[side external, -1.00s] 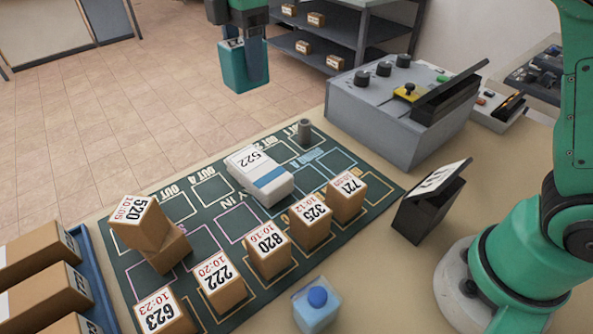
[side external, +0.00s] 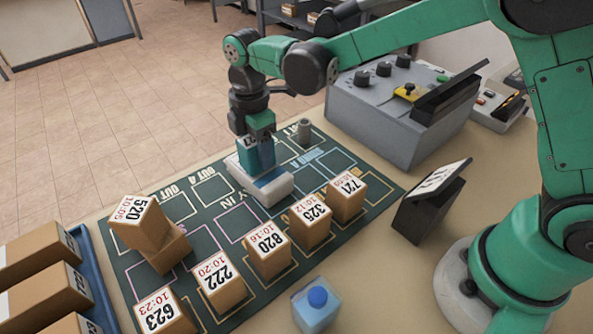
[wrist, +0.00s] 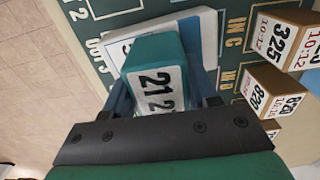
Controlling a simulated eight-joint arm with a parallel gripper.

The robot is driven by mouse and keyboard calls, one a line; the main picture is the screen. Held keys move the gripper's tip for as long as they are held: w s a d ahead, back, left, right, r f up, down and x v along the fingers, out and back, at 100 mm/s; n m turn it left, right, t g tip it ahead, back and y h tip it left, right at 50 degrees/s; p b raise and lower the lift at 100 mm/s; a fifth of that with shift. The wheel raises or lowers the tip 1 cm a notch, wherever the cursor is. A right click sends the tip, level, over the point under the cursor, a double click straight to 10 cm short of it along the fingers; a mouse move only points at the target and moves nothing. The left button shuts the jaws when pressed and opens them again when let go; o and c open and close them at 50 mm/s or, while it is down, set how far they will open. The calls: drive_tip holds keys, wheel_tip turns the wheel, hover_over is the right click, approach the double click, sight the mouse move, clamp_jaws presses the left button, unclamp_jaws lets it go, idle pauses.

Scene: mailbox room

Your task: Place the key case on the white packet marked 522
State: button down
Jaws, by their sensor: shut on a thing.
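The key case (side external: 262,154) is a teal block, held by my gripper (side external: 258,150) right over the white packet (side external: 272,190). The case covers much of the packet's 522 label. The case's lower end appears at or just above the packet's top; I cannot tell whether they touch.
Boxes marked 721 (side external: 346,197), 325 (side external: 310,222) and 820 (side external: 268,250) stand in front of the packet on the green mat (side external: 213,240). A grey cylinder (side external: 304,131) stands behind it. A grey control box (side external: 385,110) is at right.

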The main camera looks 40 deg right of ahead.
drive_tip(key=shift+f, duration=0.1)
drive_tip(key=shift+c, duration=1.2)
unclamp_jaws()
